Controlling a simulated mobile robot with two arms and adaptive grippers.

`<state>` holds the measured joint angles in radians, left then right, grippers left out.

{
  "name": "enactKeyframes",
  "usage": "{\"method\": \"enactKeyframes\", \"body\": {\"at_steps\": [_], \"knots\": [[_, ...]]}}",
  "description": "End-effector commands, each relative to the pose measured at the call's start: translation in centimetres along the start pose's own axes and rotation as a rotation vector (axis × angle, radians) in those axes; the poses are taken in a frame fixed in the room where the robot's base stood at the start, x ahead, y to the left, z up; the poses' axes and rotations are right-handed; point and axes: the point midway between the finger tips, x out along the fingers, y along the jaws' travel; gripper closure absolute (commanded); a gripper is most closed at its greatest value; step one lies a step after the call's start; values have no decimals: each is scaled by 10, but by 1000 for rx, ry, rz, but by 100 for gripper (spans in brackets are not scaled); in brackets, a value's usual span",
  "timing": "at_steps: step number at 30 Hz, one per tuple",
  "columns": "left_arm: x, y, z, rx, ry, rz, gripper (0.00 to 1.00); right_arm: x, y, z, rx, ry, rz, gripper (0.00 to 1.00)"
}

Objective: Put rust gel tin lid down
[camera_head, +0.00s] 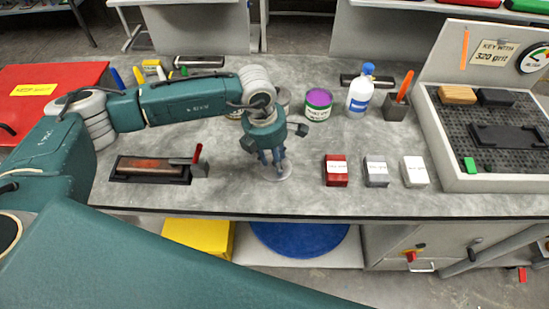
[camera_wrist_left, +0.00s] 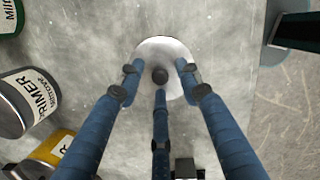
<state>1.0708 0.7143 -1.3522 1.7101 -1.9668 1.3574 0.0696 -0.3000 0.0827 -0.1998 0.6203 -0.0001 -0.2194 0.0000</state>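A pale round lid (camera_head: 284,176) with a dark knob lies flat on the grey worktop (camera_head: 235,190), as far as I can tell. In the left wrist view the lid (camera_wrist_left: 165,48) sits under my fingers with its knob between them. My left gripper (camera_head: 272,168) points down over the lid; its three fingers (camera_wrist_left: 160,75) are spread around the knob with visible gaps. An open tin with purple contents (camera_head: 319,101) stands behind it to the right. Other tins are partly hidden behind my arm. My right gripper is not in view.
Red (camera_head: 335,170), grey (camera_head: 376,172) and white (camera_head: 414,171) blocks stand to the right. A sanding block tray (camera_head: 150,170) lies to the left. A blue-capped bottle (camera_head: 359,92) stands behind. In the left wrist view a primer tin (camera_wrist_left: 32,100) is at left.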

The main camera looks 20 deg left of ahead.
Motion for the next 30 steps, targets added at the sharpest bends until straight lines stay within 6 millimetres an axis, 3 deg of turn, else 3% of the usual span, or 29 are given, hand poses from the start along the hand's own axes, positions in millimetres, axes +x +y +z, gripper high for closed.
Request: {"method": "enactKeyframes", "body": {"at_steps": [8, 21, 30], "knots": [[-7, 1, 1, 0, -2, 2, 65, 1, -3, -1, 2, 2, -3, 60], [-94, 1, 1, 1, -4, 4, 65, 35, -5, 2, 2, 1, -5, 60], [-122, 0, 0, 0, -1, 1, 65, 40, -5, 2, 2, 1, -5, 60]]}}
